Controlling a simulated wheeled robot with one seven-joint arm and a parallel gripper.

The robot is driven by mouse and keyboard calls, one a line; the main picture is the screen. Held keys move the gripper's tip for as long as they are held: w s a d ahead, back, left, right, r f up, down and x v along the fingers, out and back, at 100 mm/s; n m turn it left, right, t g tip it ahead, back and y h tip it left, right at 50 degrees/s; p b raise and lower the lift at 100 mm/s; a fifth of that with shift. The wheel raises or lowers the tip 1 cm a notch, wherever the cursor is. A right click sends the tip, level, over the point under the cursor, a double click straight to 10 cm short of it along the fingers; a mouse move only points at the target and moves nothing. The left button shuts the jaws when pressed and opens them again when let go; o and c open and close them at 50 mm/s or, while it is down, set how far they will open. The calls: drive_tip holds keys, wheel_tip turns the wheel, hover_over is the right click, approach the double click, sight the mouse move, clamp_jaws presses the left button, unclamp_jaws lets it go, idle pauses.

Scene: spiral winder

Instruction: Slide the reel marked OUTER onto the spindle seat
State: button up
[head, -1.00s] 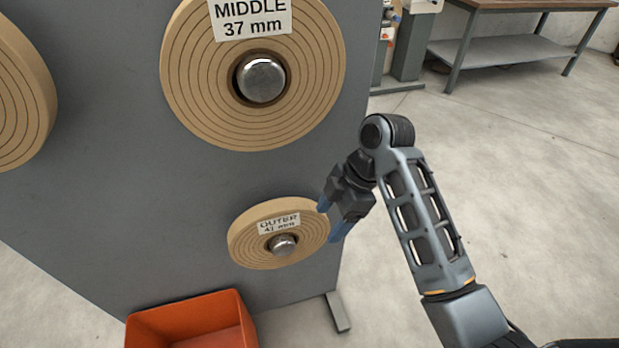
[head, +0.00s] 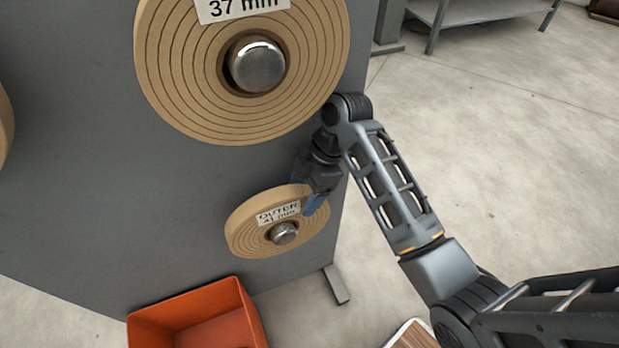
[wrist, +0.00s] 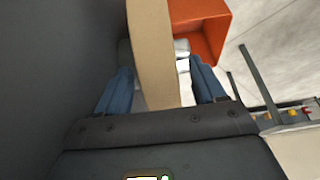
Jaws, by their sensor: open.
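The tan reel labelled OUTER (head: 250,230) hangs on a short metal peg (head: 285,233) low on the grey panel. The peg's rounded silver end shows through its hub. My gripper (head: 308,196) is at the reel's upper right rim. One blue finger lies over the front face; the other is mostly hidden behind the reel. In the wrist view the reel's edge (wrist: 153,50) stands between the two open blue fingers, with a gap on each side. The spindle seat cannot be made out in these frames.
A larger reel marked 37 mm (head: 180,70) hangs on a peg above, close to my arm. An orange bin (head: 205,318) stands below. The grey panel (head: 80,200) is right behind the reels. A panel foot (head: 337,284) sticks out at lower right. Open floor lies to the right.

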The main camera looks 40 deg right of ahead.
drive_tip(key=shift+x, duration=1.55)
clamp_jaws()
idle(0.4)
drive_tip(key=shift+r, duration=0.1)
drive_tip(key=shift+s, duration=0.1)
